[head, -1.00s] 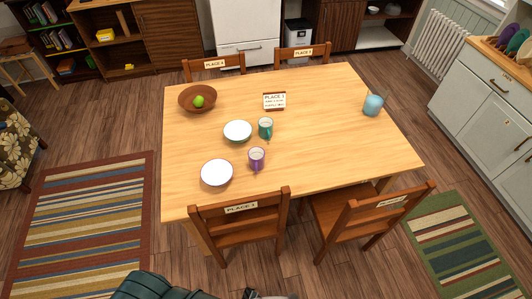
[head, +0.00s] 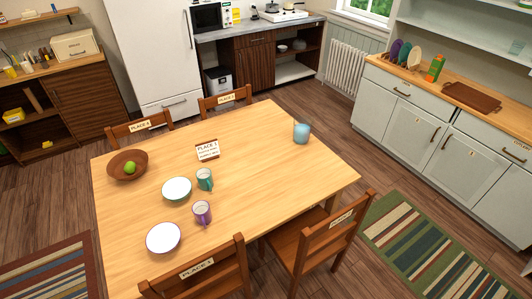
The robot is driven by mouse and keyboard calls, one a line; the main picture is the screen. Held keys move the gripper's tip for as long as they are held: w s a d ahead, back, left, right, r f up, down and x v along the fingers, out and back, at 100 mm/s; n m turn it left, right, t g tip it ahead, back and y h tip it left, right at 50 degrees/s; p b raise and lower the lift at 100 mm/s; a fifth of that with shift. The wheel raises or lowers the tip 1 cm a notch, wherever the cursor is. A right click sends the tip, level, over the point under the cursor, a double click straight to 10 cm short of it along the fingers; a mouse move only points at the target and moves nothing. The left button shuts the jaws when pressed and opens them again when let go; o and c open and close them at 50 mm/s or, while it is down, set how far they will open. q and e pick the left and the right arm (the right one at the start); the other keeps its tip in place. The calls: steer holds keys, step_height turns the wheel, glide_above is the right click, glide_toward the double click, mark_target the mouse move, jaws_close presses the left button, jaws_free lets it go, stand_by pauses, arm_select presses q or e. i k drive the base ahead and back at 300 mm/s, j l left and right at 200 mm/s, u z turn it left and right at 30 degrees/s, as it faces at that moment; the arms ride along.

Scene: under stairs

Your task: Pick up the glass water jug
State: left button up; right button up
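A blue, translucent jug-like vessel (head: 301,133) stands upright near the far right edge of the wooden table (head: 255,165). It looks like the glass water jug, but it is small here and its handle is not clear. Nothing touches it. Neither of my grippers shows in the head view.
The table also holds a wooden bowl (head: 127,165) with a green apple, two white plates (head: 163,238), a green mug (head: 205,179), a purple mug (head: 202,212) and a sign (head: 207,149). Chairs (head: 325,235) line the near and far sides. Floor is open between table and right counter (head: 440,95).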

mark_target(303, 130)
steer(key=l+z, duration=0.1)
steer(key=z, duration=0.3)
steer(key=l+z, duration=0.15)
steer(key=z, duration=0.25)
steer(key=i+l+z, duration=0.45)
steer(key=i+l, duration=0.2)
steer(key=l, duration=0.15)
steer(key=i+l+z, duration=0.45)
steer(key=i, duration=0.35)
steer(key=i+l+u, duration=0.1)
steer(key=i+u, duration=0.25)
steer(key=i, duration=0.2)
steer(key=i+l+u, duration=0.3)
steer(key=i, duration=0.25)
steer(key=i+u, duration=0.15)
steer(key=u, duration=0.3)
steer(key=i+u, duration=0.2)
steer(key=u, duration=0.25)
steer(key=i+u, duration=0.15)
steer(key=u, duration=0.3)
steer(key=i+l+u, duration=0.15)
steer(key=u, duration=0.3)
steer(key=i+l+u, duration=0.1)
steer(key=l+u, duration=0.15)
steer(key=u, duration=0.2)
